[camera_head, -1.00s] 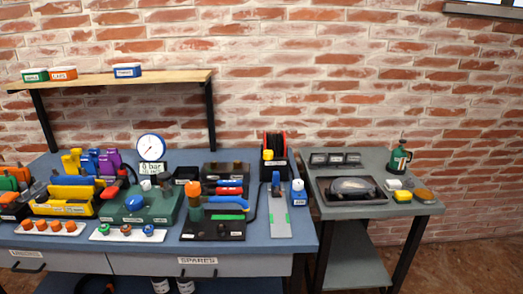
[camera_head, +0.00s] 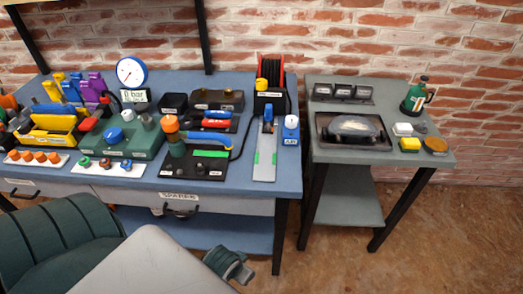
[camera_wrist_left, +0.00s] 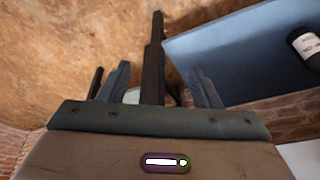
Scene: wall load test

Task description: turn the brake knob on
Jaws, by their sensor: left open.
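No brake label is legible in the head view, so I cannot tell for certain which knob is the brake knob. A yellow knob (camera_head: 262,84) sits on the front of a black reel stand (camera_head: 270,103) at the back right of the bench. An orange knob (camera_head: 169,124) stands upright on a green post on a black panel (camera_head: 187,172). My left gripper (camera_head: 230,265) is low in front of the bench, well short of both knobs. In the left wrist view its two fingers (camera_wrist_left: 160,78) are apart with nothing held. My right gripper is out of view.
The blue bench (camera_head: 262,188) is crowded with tool trays, a dial gauge (camera_head: 131,72) and a blue-topped air unit (camera_head: 290,128). A grey side table (camera_head: 384,157) stands right of it, across a narrow gap. Brown floor (camera_head: 440,240) is clear at the right.

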